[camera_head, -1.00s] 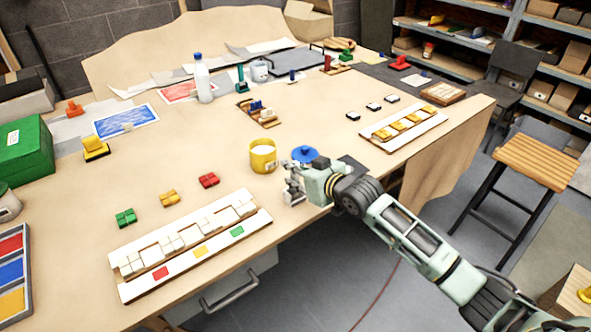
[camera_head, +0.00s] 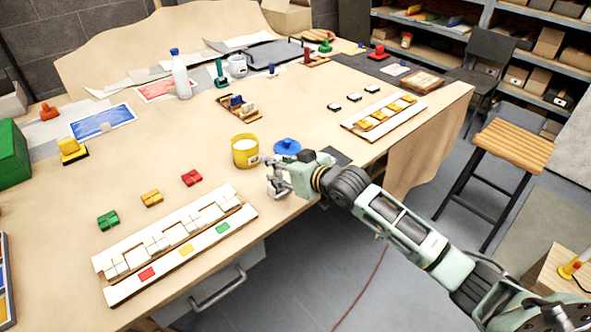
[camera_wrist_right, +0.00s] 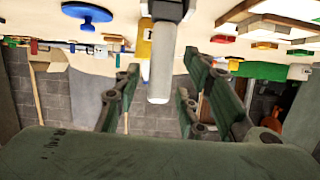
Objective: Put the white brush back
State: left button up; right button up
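A pale upright cylinder with a grey block at its table end, possibly the white brush (camera_wrist_right: 162,75), shows in the upside-down right wrist view. It stands between the fingers, with a gap visible on both sides. My right gripper (camera_head: 275,183) is open at the table's front edge, just right of a yellow cup (camera_head: 245,152) with white inside. In the head view I cannot make the brush out apart from the gripper. In the wrist view my right gripper (camera_wrist_right: 161,85) has its two fingers spread, and the yellow cup (camera_wrist_right: 145,42) is partly hidden behind the cylinder. My left gripper is out of view.
A blue round lid-like piece (camera_head: 287,147) lies right behind my right gripper. A white panel (camera_head: 180,245) with coloured squares lies front left, and another panel (camera_head: 385,118) with yellow pieces lies right. A white bottle (camera_head: 181,78) stands farther back. The middle of the table is mostly clear.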

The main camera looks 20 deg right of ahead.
jog(key=b+v, duration=0.1)
jog(key=v, duration=1)
jog(key=shift+d, duration=0.1)
